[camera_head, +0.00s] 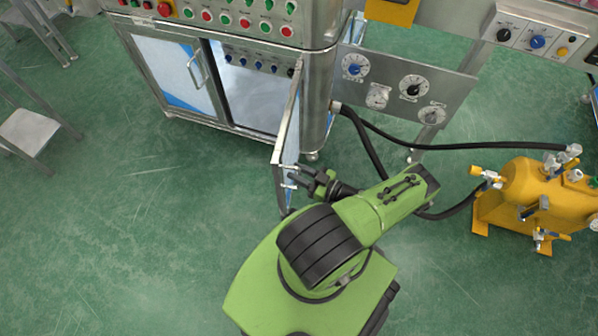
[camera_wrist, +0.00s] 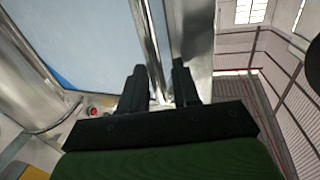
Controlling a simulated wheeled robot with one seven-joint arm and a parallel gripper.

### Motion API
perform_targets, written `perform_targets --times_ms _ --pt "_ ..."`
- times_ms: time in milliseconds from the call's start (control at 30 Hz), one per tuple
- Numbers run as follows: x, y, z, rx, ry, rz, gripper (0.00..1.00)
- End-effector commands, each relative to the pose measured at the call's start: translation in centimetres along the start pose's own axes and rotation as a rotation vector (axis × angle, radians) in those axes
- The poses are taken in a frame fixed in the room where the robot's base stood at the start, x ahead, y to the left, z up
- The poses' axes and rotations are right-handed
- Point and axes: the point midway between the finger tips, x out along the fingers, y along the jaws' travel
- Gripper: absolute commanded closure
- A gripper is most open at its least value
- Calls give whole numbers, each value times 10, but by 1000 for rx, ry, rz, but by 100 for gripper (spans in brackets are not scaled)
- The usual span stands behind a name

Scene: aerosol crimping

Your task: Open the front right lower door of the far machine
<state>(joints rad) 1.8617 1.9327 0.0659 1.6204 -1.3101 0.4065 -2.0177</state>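The front right lower door (camera_head: 287,130) of the far machine (camera_head: 225,75) stands swung well out from the cabinet, seen nearly edge-on in the head view. The right compartment (camera_head: 258,95) behind it is uncovered. My gripper (camera_head: 291,179) is at the door's outer right side, near its free end. In the wrist view, my gripper's two dark fingers (camera_wrist: 160,88) stand apart, with a shiny metal bar (camera_wrist: 148,40) running down between them. A gap shows around the bar; contact with the fingers is unclear. The door's handle is mostly hidden in the head view.
The left lower door (camera_head: 175,75) is shut, with its handle (camera_head: 195,70) showing. A gauge panel (camera_head: 400,90) and black hoses (camera_head: 460,145) lie to the right. A yellow tank (camera_head: 535,190) stands at the far right. The green floor left of the door is clear.

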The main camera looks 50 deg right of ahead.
Motion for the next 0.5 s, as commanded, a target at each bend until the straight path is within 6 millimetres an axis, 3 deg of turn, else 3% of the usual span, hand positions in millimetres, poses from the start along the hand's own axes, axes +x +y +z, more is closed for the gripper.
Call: perform_targets --times_ms 367,500 --pt "0 1 -1 -3 3 2 66" --pt "-11 2 -1 -4 3 5 66"
